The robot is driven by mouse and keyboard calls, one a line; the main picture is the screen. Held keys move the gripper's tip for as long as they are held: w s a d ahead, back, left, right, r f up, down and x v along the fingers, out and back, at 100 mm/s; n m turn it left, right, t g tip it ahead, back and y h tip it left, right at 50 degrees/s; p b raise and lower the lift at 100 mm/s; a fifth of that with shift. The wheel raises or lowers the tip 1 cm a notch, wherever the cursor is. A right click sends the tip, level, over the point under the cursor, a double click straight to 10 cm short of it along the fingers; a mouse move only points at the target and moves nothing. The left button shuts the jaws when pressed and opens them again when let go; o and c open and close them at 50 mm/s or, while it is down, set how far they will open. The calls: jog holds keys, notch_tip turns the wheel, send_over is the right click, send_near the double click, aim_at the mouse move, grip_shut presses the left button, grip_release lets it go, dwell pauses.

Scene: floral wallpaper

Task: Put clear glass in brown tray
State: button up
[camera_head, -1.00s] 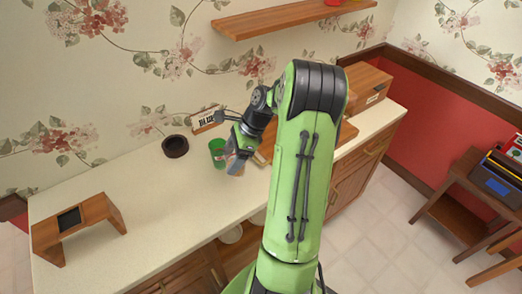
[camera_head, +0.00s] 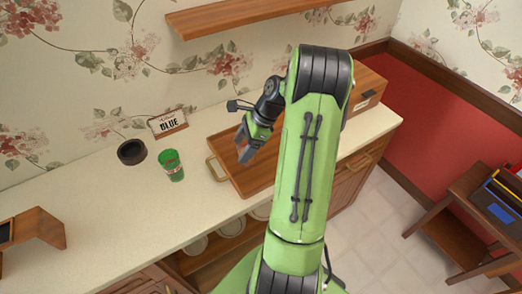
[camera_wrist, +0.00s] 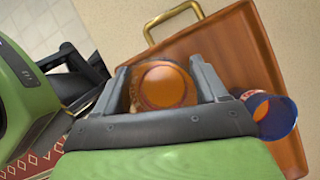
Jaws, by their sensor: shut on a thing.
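The clear glass (camera_wrist: 165,85) sits between my gripper's fingers (camera_wrist: 165,82) in the wrist view, with the brown colour behind it showing through. The brown wooden tray (camera_wrist: 232,45) with a brass handle lies beneath and around it. In the head view my gripper (camera_head: 246,150) is over the left part of the tray (camera_head: 226,147); I cannot make out the glass there. Whether the glass touches the tray is unclear. My gripper is shut on the glass.
A blue cup (camera_wrist: 273,115) is at the tray, close to the right finger. A green glass (camera_head: 172,166), a dark round bowl (camera_head: 132,152) and a "BLUE" sign (camera_head: 168,124) stand left of the tray. A wooden box (camera_head: 368,88) is to the right. The left counter is mostly clear.

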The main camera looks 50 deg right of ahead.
notch_tip(320, 180, down, 6)
jog(key=shift+d+f+b, duration=0.1)
jog(key=shift+d+b, duration=0.05)
jog(key=shift+b, duration=0.25)
jog(key=shift+f, duration=0.1)
jog(key=o, duration=1.2)
